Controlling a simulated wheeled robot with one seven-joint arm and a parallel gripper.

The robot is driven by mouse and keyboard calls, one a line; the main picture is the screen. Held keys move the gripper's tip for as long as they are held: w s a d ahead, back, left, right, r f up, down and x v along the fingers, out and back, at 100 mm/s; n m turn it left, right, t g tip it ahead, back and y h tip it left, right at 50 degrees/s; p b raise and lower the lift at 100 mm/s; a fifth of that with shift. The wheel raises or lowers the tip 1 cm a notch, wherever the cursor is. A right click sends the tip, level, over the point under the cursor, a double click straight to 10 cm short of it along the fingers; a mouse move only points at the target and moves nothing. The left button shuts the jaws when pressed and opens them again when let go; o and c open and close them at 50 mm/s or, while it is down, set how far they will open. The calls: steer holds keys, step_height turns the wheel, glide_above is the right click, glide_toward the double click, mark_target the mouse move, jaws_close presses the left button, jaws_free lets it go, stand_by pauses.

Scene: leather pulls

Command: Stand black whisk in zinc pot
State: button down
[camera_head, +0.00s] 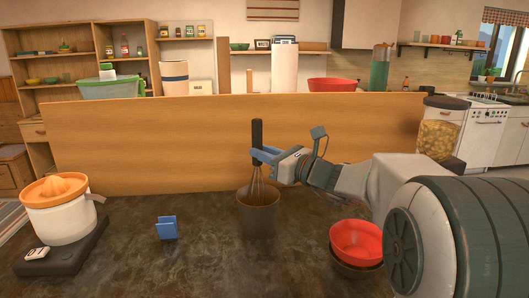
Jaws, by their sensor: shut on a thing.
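The black whisk (257,134) is upright, with its dark handle at the top and its wire loops pointing down. My gripper (264,156), with blue fingers, is shut on the whisk around the lower handle. The zinc pot (259,219) is a dark grey cylinder standing on the dark counter directly below my gripper. The lower wires pass behind the pot's front rim and seem to be inside its mouth. The pot's wall hides the whisk's lower end, so I cannot tell whether it touches the bottom.
A white and orange juicer (58,212) stands at the left on a dark base. A small blue object (167,228) sits left of the pot. A red bowl (356,240) rests in a darker bowl at the right. A wooden panel (190,150) closes the counter's back.

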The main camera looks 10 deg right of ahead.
steer(key=c, duration=1.2)
jaws_free()
steer(key=v, duration=1.3)
steer(key=shift+s+d, duration=0.25)
steer(key=shift+s, duration=0.05)
steer(key=shift+a+f, duration=0.1)
steer(key=shift+f, duration=0.05)
